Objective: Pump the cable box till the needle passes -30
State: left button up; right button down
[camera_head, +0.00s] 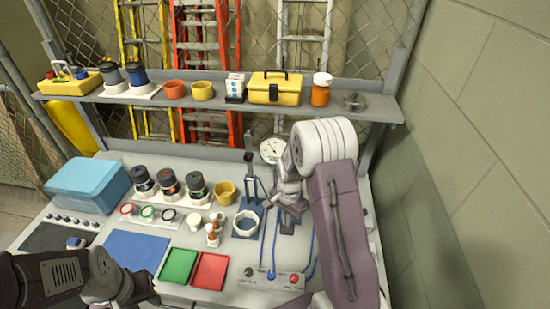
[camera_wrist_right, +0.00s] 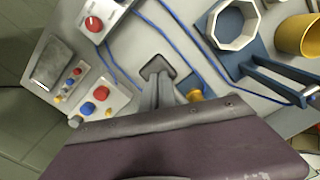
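A pale box with knobs (camera_head: 269,279) lies at the front of the bench, with blue cables running from it; a white box with a red knob (camera_wrist_right: 93,23) shows in the right wrist view. A round white gauge (camera_head: 271,149) stands at the back; its needle is too small to read. My right gripper (camera_head: 288,207) is low over the bench, right of the octagonal ring. In its wrist view the grey fingers (camera_wrist_right: 167,92) are close together by a dark square plate (camera_wrist_right: 157,66); whether they hold anything is unclear. My left gripper (camera_head: 135,288) is at the lower left, its fingers unclear.
A white octagonal ring (camera_head: 246,223) on a blue base and a yellow cup (camera_head: 225,193) stand left of my right gripper. Several dark jars (camera_head: 170,185), a blue box (camera_head: 87,184), and green (camera_head: 178,265) and red (camera_head: 210,271) squares lie further left. A loaded shelf (camera_head: 215,100) spans the back.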

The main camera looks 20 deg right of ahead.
notch_tip(320, 180, up, 13)
jog(key=p, duration=1.1)
jog(key=shift+f, duration=0.1)
jog(key=shift+s, duration=0.1)
